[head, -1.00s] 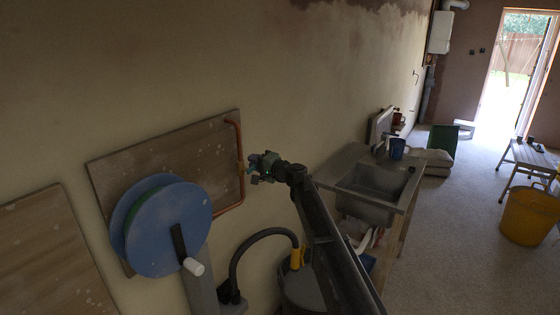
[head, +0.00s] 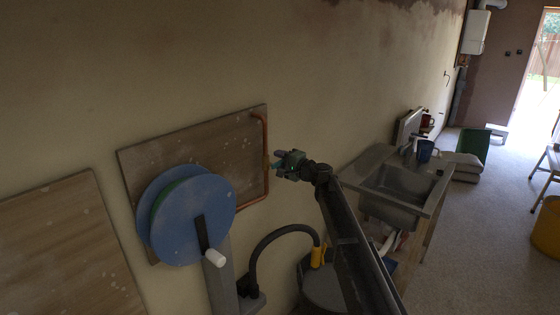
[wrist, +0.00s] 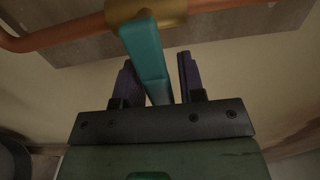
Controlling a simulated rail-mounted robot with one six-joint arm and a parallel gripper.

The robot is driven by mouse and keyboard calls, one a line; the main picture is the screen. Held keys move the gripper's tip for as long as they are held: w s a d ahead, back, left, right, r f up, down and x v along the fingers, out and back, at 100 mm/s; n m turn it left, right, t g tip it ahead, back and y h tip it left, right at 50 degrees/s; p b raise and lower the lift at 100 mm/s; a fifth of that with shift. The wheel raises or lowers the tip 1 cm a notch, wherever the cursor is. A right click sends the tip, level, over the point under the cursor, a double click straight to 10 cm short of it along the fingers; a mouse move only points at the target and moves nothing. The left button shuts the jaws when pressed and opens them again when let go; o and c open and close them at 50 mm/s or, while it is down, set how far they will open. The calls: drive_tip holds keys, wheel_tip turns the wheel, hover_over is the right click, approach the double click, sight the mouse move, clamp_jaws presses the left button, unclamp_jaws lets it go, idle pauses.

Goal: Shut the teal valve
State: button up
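The teal valve lever (wrist: 149,58) stands out from a brass valve body (wrist: 144,10) on a copper pipe (wrist: 60,34). In the head view my gripper (head: 281,162) is at the vertical copper pipe (head: 265,145), and the lever is hard to make out there behind the fingers.
The pipe is fixed to a wooden board (head: 230,135) on the plaster wall. A blue reel (head: 200,225) stands in front of the board. A sink (head: 405,185) and a vacuum with a black hose (head: 265,240) are to the right and below.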

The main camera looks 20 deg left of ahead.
drive_tip(key=shift+o, duration=0.5)
drive_tip(key=v, duration=1)
drive_tip(key=shift+s+d, duration=0.2)
drive_tip(key=shift+d, duration=0.1)
